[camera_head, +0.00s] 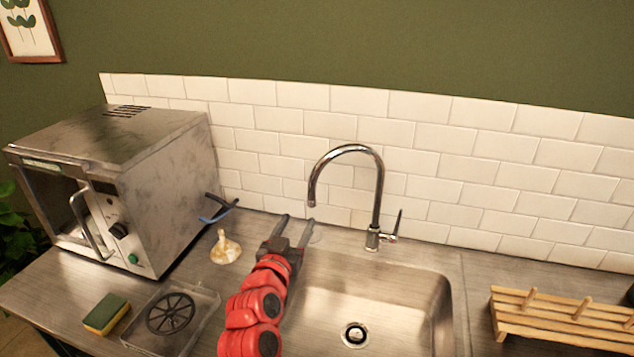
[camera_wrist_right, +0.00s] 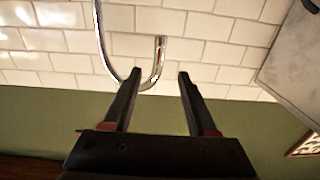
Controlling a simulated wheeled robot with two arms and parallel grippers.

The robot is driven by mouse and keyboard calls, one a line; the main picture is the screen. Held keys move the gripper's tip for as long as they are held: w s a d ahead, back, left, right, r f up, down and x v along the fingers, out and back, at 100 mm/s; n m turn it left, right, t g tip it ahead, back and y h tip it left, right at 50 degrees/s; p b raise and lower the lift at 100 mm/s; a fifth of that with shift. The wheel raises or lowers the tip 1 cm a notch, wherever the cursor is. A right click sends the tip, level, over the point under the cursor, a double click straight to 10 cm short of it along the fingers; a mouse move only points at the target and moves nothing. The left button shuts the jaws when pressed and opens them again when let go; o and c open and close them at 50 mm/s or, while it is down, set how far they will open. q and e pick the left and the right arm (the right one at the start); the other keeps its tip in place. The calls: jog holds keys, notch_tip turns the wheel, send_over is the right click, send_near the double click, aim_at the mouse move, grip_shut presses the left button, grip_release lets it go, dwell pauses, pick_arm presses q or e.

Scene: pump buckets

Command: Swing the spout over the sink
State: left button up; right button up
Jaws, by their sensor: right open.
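The chrome spout (camera_head: 345,150) is a tall arch on the tap at the back of the sink (camera_head: 400,285). It bends left, roughly along the tiled wall, and its tip points down near the sink's back left corner. Whether the tip is over the basin I cannot tell. My right gripper (camera_head: 296,229) is open and empty at the sink's left side, below and in front of the tip. In the right wrist view the spout (camera_wrist_right: 158,60) shows upside down, its end ahead of and between the open fingers (camera_wrist_right: 160,73). My left gripper is not in view.
A steel oven-like machine (camera_head: 165,155) stands at left. A sponge (camera_head: 107,313), a clear tray (camera_head: 200,318) with a black wheel-shaped piece and a small pale cone (camera_head: 225,250) lie left of my arm. A wooden rack (camera_head: 560,322) is at right. The tap lever (camera_head: 396,226) points up.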

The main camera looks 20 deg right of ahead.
jog(key=p+x, duration=0.4)
jog(key=x, duration=1.1)
jog(key=shift+w+r+p, duration=0.15)
jog(key=shift+p, duration=0.25)
jog(key=shift+d, duration=0.1)
grip_shut()
dwell(0.4)
